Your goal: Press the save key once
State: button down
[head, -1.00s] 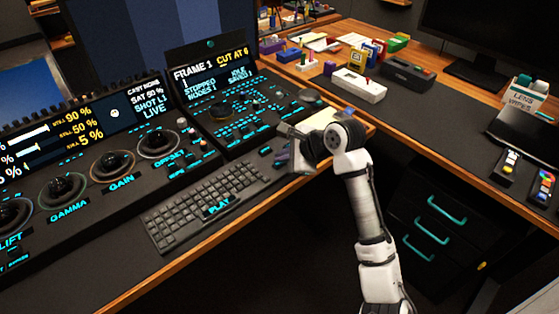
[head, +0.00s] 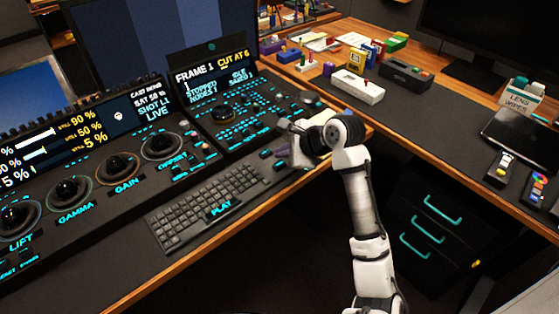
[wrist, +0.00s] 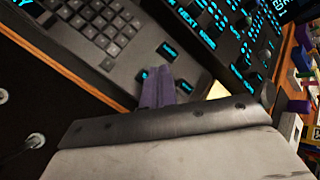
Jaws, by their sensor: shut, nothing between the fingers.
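My gripper (head: 283,152) is shut and empty at the right end of the dark control panel (head: 125,238), beside the keyboard. In the wrist view its purple fingers (wrist: 157,88) point down at the panel among small dark keys with cyan labels. One labelled key (wrist: 167,50) lies just beyond the fingertips, and others lie close on either side. Their labels are too small to read, so I cannot tell which is the save key. Whether the fingertips touch a key is also unclear. The gripper body hides part of the panel.
The grey keyboard (head: 207,208) lies left of my gripper. Trackballs (head: 118,165) and lit screens (head: 208,77) stand behind it. A white box (head: 357,86) and other small items sit on the desk to the right. The panel's wooden front edge (head: 190,247) runs close by.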

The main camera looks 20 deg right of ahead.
notch_tip(320, 180, up, 4)
jog(key=p, duration=0.3)
jog(key=shift+r+p, duration=0.1)
jog(key=shift+p, duration=0.3)
dwell(0.3)
